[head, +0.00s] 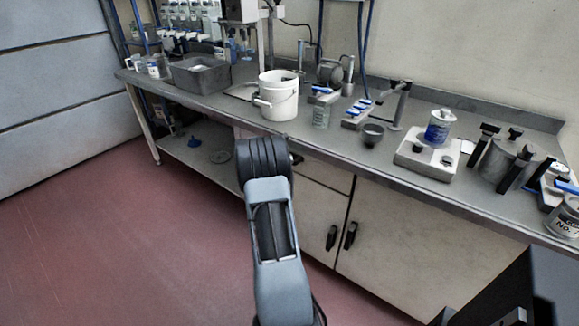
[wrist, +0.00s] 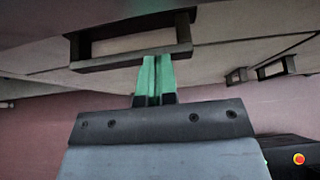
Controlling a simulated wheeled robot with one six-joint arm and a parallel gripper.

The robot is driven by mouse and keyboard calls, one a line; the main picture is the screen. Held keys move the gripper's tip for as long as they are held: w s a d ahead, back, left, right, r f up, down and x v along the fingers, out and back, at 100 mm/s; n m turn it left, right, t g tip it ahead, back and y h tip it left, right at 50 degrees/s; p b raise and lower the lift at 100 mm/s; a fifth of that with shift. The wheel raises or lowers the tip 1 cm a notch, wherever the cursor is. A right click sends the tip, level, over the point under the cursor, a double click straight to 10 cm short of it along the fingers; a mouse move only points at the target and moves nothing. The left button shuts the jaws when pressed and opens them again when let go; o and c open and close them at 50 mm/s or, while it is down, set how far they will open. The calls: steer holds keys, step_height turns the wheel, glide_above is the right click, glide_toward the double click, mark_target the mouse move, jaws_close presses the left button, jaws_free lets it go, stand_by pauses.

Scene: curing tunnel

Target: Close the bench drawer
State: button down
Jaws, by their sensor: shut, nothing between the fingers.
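The bench drawer (head: 322,174) is under the worktop, behind my arm in the head view. My arm hides its left part, and I cannot tell how far out it stands. In the wrist view its dark bar handle (wrist: 92,64) spans the upper middle. My gripper (wrist: 155,60) has two green fingers, shut together with nothing between them. The fingertips are at the handle's lower bar, overlapping it in the picture; I cannot tell whether they touch it. In the head view my gripper is hidden behind my arm.
Cupboard doors (head: 400,245) with two dark handles (head: 331,238) are right of and below the drawer. The worktop (head: 225,105) holds a white bucket (head: 280,105), a grey bin (head: 200,76) and a scale (head: 428,158). The red floor (head: 120,220) at left is clear.

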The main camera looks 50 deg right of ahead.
steer(key=shift+s+d+r, duration=0.1)
steer(key=shift+d+r, duration=0.15)
steer(key=shift+d, duration=0.05)
steer(key=shift+a, duration=0.1)
steer(key=a+f+v, duration=0.1)
steer(key=f+v, duration=0.1)
steer(key=v, duration=1.1)
steer(key=shift+a, duration=0.4)
